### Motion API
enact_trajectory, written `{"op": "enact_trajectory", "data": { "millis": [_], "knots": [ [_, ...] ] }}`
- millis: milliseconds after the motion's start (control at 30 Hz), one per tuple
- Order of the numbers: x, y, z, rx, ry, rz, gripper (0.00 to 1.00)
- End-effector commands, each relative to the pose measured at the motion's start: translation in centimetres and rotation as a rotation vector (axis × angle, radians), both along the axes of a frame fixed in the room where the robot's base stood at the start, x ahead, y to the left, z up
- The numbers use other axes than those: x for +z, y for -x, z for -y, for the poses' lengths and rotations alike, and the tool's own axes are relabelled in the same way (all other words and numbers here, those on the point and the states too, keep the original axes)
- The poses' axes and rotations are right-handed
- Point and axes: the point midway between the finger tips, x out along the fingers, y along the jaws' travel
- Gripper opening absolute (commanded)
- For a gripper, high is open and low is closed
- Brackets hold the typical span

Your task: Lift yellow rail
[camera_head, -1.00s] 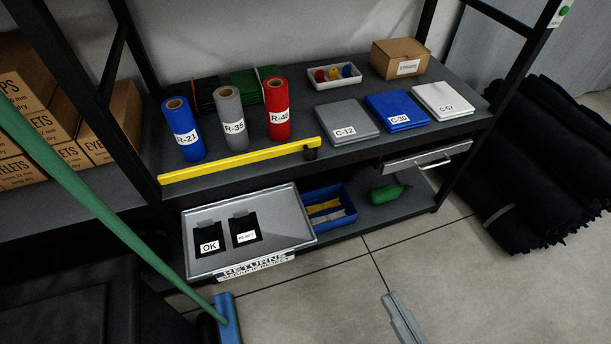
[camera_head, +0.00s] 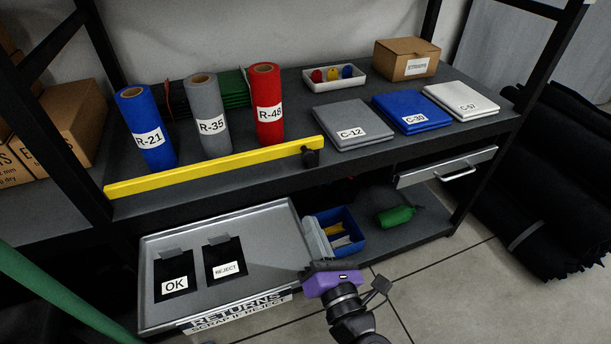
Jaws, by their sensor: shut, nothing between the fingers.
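The yellow rail (camera_head: 215,168) runs along the front edge of the shelf top, in front of the rolls. A black knob (camera_head: 311,158) sits at its right end. The rail slopes up to the right in the picture. My gripper (camera_head: 313,225) is in the lower middle, in front of the lower shelf and below the rail's right end, apart from the rail. Its pale fingers are together and empty, pointing up in the picture, above a purple body part of mine.
Blue, grey and red rolls (camera_head: 270,105) stand behind the rail. Flat packs (camera_head: 352,122) lie to the right. Below are the grey returns tray (camera_head: 215,280), a blue bin (camera_head: 350,220), a green bottle (camera_head: 396,215) and a drawer (camera_head: 445,167). Floor is free at lower right.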

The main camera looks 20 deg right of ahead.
Motion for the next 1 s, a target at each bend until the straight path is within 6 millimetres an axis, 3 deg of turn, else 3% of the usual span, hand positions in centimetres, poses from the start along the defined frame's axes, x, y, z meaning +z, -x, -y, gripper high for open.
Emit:
{"op": "enact_trajectory", "data": {
  "millis": [100,267,467,833,1000],
  "knots": [
    [0.0,0.1,0.4,-0.027,0.113,-0.005,0.00],
    [0.1,-0.5,0.5,-0.033,0.146,-0.007,0.00],
    [0.5,-3.3,0.7,-0.032,0.143,-0.005,0.00],
    [1.2,-10.4,1.0,-0.031,0.141,-0.005,0.00],
    [3.4,-10.2,2.0,-0.032,0.140,-0.007,0.00]
  ]
}}
